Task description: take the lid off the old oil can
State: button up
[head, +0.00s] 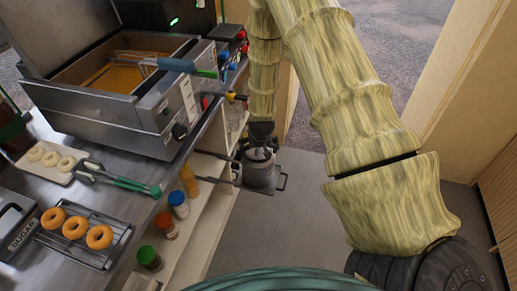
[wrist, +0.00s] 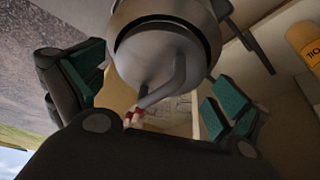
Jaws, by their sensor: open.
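The old oil can (head: 259,178) is a grey metal pot with side handles, standing on the floor beside the counter. In the wrist view the can (wrist: 165,14) fills the top middle, with its round lid (wrist: 140,52) facing my gripper. A curved grey handle (wrist: 178,78) sticks out from the lid. My gripper (head: 262,150) is just above the can in the head view and hides part of the lid. In the wrist view my gripper (wrist: 155,84) is open, its green-padded fingers on either side of the lid's handle. I see no contact with the handle.
A fryer (head: 120,95) stands on the counter (head: 115,205) at the left, with doughnuts (head: 75,227) on a rack. Shelves (head: 205,215) with several bottles are close left of the can. The floor (head: 285,215) right and in front of it is clear.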

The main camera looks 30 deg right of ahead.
jog(key=shift+w+f, duration=0.1)
jog(key=shift+f, duration=0.3)
jog(key=shift+c, duration=0.2)
jog(key=c, duration=0.4)
jog(key=shift+c, duration=0.2)
jog(key=shift+r, duration=0.1)
